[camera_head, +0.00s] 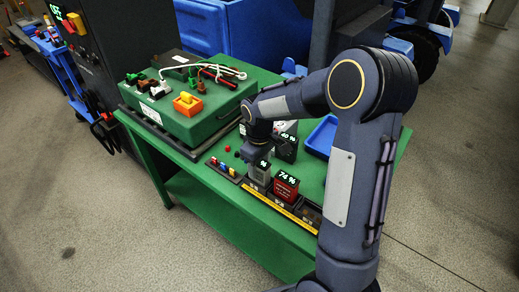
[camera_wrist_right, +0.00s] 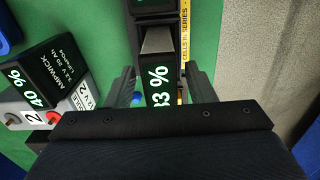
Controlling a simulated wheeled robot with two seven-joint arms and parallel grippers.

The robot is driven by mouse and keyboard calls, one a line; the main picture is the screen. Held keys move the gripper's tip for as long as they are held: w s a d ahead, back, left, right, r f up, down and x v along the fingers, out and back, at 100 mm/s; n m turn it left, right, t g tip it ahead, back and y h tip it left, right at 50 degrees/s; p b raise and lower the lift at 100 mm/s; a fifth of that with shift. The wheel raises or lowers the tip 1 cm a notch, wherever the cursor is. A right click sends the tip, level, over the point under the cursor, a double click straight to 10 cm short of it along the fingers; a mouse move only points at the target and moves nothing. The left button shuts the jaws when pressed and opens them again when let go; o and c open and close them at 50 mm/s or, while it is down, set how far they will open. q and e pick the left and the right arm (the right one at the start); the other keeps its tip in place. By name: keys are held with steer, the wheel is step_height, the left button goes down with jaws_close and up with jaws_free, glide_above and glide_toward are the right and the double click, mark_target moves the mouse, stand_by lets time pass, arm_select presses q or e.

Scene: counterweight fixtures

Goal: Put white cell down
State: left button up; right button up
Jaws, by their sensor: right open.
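The white cell (camera_head: 260,173) stands upright at the left end of the black holder with the yellow strip (camera_head: 282,208), left of the red cell (camera_head: 286,188) reading 74 %. My right gripper (camera_head: 259,153) is directly over the white cell, and my arm hides part of it. In the right wrist view the cell's dark display (camera_wrist_right: 159,88) lies between the two open fingers (camera_wrist_right: 163,88). Gaps show beside the display, though contact lower down cannot be judged. My left gripper is in neither view.
A black cell (camera_head: 287,147) reading 40 % stands behind, beside a grey numbered block (camera_wrist_right: 22,112). A blue tray (camera_head: 321,136) lies to the right. A green case (camera_head: 190,118) with cables fills the table's left side. Small coloured pegs (camera_head: 223,168) sit left of the holder.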

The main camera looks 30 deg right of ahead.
step_height(320, 180, up, 10)
steer(key=shift+s+r, duration=0.1)
steer(key=s+a+r+m+t+y, duration=0.1)
steer(key=s+a+m+t+y, duration=0.1)
steer(key=s, duration=0.9)
steer(key=s+a+r+m+t+y, duration=0.1)
steer(key=s+a+m+t, duration=0.2)
steer(key=s, duration=0.8)
steer(key=shift+a+m+t+y, duration=0.35)
steer(key=shift+a+m, duration=0.25)
steer(key=shift+a, duration=0.6)
steer(key=shift+c, duration=0.2)
